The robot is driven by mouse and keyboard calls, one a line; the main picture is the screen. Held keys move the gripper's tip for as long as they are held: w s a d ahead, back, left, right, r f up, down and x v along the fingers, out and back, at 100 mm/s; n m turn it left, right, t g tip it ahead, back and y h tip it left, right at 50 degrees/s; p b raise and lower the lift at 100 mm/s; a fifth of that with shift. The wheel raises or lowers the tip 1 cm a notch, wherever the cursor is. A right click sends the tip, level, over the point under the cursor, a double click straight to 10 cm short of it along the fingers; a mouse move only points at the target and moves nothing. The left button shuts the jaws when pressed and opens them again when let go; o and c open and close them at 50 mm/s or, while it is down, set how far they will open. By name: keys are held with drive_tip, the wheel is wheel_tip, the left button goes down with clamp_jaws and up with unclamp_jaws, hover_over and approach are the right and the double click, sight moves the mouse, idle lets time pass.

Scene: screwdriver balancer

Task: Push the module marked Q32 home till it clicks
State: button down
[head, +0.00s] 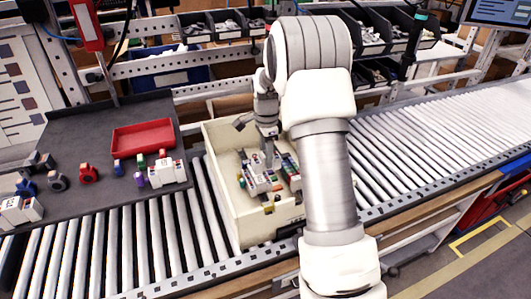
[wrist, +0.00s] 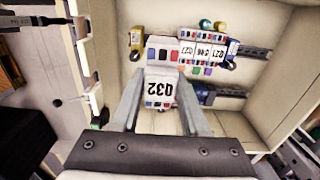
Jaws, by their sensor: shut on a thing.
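The module marked Q32 (wrist: 158,88) is white with coloured blocks on its edges. In the wrist view it sits between the two fingers of my gripper (wrist: 163,98), which is shut on it. Its label reads upside down. Just beyond it is a row of white modules (wrist: 203,50), some labelled, on a metal rail (wrist: 254,52). Whether Q32 is fully seated on a rail is hidden. In the head view my gripper (head: 269,158) reaches down into a cream open box (head: 225,190) among the modules, and Q32 cannot be singled out there.
The box's walls stand close around my gripper. A dark mat (head: 90,130) at left bears a red tray (head: 143,137), white modules (head: 167,173) and small coloured parts. A roller conveyor (head: 440,140) runs under the box, clear to the right. Dark bins (head: 210,24) line the back.

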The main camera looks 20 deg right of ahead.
wheel_tip(320, 180, down, 15)
drive_tip(key=b, duration=0.9)
drive_tip(key=shift+f, duration=0.2)
drive_tip(key=shift+f+b, duration=0.7)
drive_tip(key=shift+f, duration=0.15)
idle(1.5)
drive_tip(key=shift+c, duration=1.6)
unclamp_jaws()
wheel_tip(320, 180, up, 18)
drive_tip(key=shift+f+p, duration=0.25)
drive_tip(key=shift+p, duration=0.75)
drive_tip(key=shift+r, duration=0.1)
wheel_tip(320, 180, up, 12)
drive_tip(key=p, duration=1)
